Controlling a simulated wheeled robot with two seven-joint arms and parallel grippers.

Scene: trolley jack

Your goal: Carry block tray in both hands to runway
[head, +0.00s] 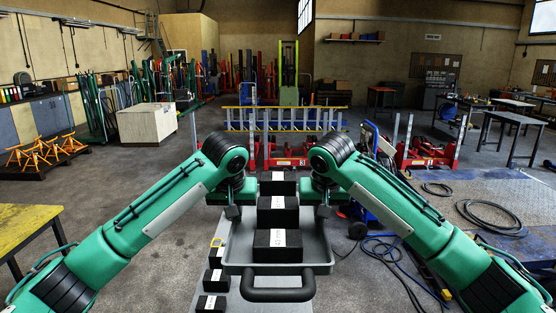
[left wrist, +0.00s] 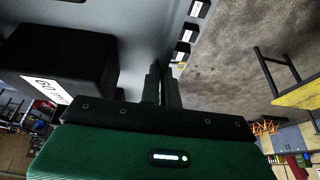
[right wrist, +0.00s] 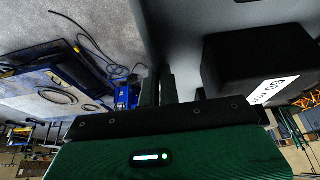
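The grey block tray (head: 319,250) is in front of me in the head view, with black labelled blocks (head: 277,245) in a row in it and a dark bar handle at its near end. It looks level and raised above the floor. My left gripper (head: 234,211) is at its left side wall, and my right gripper (head: 323,211) is at its right side wall. In the wrist views the fingers of the left gripper (left wrist: 160,85) and right gripper (right wrist: 158,88) are close together on the tray walls.
Red jacks (head: 285,155) and a blue-and-yellow rack (head: 290,118) are ahead. A blue hand truck (head: 368,200) and hoses (head: 385,248) lie to the right. A yellow table (head: 25,225) is at left.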

